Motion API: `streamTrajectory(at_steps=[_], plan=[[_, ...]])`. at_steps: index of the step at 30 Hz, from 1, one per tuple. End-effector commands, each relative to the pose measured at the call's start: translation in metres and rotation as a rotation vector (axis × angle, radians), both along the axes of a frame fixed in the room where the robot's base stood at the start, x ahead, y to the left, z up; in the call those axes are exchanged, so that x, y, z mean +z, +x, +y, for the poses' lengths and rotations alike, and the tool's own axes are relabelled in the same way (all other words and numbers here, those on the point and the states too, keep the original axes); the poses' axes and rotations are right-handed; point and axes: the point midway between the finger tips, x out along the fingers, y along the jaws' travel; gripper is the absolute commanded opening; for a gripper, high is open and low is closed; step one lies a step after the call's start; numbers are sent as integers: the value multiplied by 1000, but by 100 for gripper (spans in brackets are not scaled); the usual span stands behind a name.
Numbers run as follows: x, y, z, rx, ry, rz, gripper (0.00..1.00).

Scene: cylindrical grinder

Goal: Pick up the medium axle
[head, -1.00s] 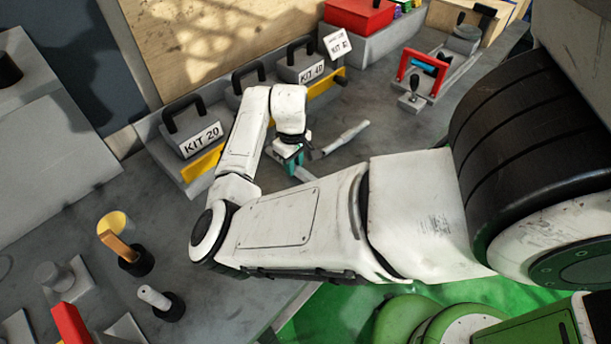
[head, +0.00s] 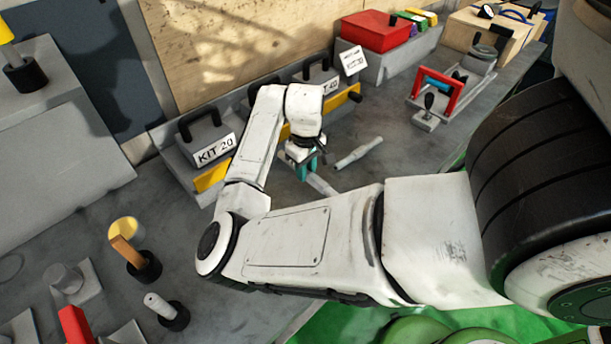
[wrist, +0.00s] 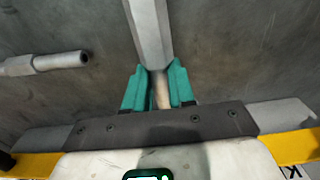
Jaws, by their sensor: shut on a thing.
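My gripper (head: 304,173), with teal fingers, points down at the bench. In the wrist view its fingers (wrist: 158,90) are shut on a grey axle (wrist: 150,30), which runs away from the gripper toward the top edge. The part between the fingers is partly hidden. The same axle shows in the head view (head: 322,185), sticking out beside the fingers. I cannot tell whether it is clear of the bench. A second grey stepped axle (head: 358,153) lies apart on the bench to the right; it also shows at the left in the wrist view (wrist: 45,63).
A KIT 20 box (head: 207,143) and other kit boxes stand behind my gripper along a rack with a yellow strip (head: 212,176). A red-framed fixture (head: 437,92) and a red box (head: 377,30) stand at the back right. Bare bench lies around the second axle.

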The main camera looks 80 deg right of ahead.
Motion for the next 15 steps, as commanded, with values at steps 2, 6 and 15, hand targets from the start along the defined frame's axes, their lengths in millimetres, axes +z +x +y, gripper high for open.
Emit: streamTrajectory(at_steps=[2,6,15], plan=[[13,-9,8,-3,-5,3,0],[38,-25,23,-3,-6,4,0],[74,-62,63,-3,-1,-1,0]])
